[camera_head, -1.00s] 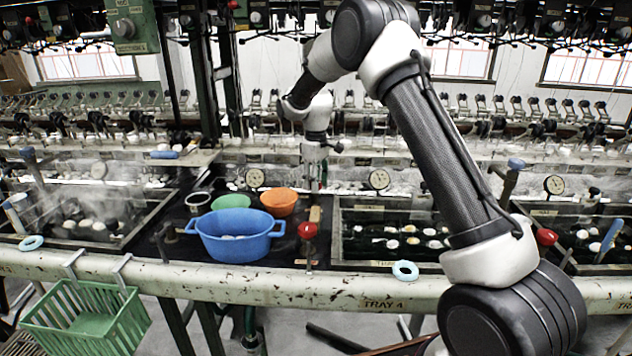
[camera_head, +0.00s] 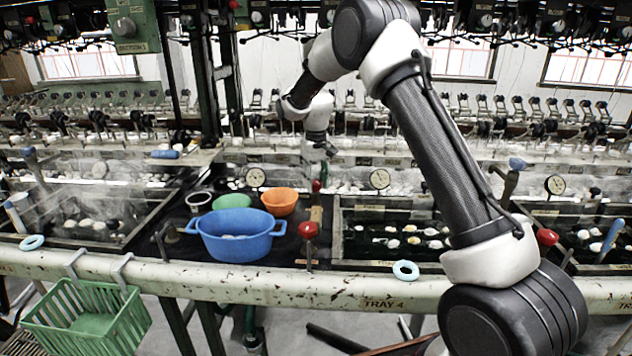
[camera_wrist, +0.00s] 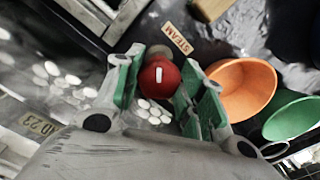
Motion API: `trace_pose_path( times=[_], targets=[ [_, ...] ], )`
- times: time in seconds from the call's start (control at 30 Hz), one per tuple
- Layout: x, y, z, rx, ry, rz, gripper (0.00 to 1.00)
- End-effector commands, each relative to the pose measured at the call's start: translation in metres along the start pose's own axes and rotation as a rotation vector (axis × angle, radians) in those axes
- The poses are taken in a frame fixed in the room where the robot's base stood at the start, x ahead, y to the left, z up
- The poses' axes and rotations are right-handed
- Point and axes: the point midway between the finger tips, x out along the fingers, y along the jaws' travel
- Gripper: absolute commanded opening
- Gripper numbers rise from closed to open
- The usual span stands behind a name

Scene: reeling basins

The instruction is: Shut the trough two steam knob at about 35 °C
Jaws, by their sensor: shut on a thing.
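The red steam knob (camera_wrist: 160,78), with a white mark on its face, sits between the green pads of my gripper (camera_wrist: 163,72) in the wrist view. My gripper is shut on it. A STEAM label (camera_wrist: 176,38) lies beside it. In the head view my gripper (camera_head: 318,168) points down at the red knob (camera_head: 317,186) behind the orange bowl, at the left end of the middle trough (camera_head: 338,240). A round dial gauge (camera_head: 379,178) stands at that trough's back edge. Its reading is too small to tell.
A blue tub (camera_head: 237,249), an orange bowl (camera_head: 279,201) and a green bowl (camera_head: 231,201) stand close to the knob. A second red knob (camera_head: 308,230) stands upright at the front. A green basket (camera_head: 86,318) hangs on the front rail (camera_head: 220,288). Steam drifts over the left trough.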

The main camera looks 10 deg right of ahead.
Motion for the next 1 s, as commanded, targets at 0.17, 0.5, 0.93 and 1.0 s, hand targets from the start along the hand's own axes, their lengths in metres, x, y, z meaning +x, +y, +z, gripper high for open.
trace_pose_path(
  times=[0.17,0.5,0.93,1.0],
  targets=[
    [-0.001,0.0,-0.001,0.007,0.002,0.0,0.16],
    [-0.001,0.0,-0.001,0.007,0.002,0.0,0.56],
    [-0.006,0.0,-0.001,0.006,0.002,0.0,0.61],
    [-0.015,0.0,-0.001,0.006,0.003,0.0,0.61]
  ],
)
